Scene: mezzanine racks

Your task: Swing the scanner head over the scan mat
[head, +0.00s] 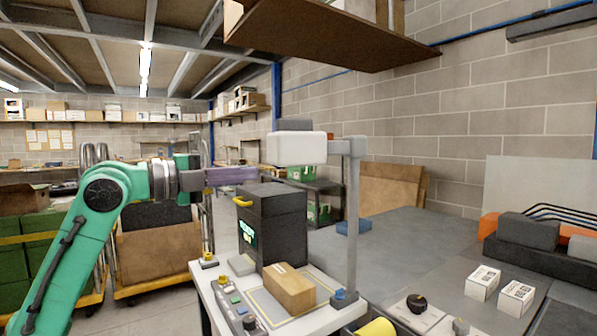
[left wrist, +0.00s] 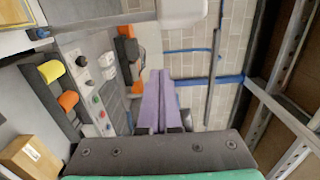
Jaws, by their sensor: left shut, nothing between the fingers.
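The scanner head (head: 297,148) is a white block with a grey top. A short arm joins it to a tall grey post (head: 352,225) at its right. In the picture it hangs above the black box, higher than the scan mat (head: 262,298); I cannot tell how far it lies over the mat. The mat is grey with a yellow outline, and a small carton (head: 290,291) lies on it. My left gripper (head: 254,174) has purple fingers, shut and empty, left of and below the scanner head. In the left wrist view the fingers (left wrist: 158,78) point below a white block (left wrist: 183,8). My right gripper is not in view.
A black box (head: 272,222) with a yellow handle stands behind the mat, close to my left fingers. A control strip with buttons (head: 238,303) runs along the bench's left. Two small white boxes (head: 482,282) lie at the right. A wooden shelf (head: 320,38) hangs overhead.

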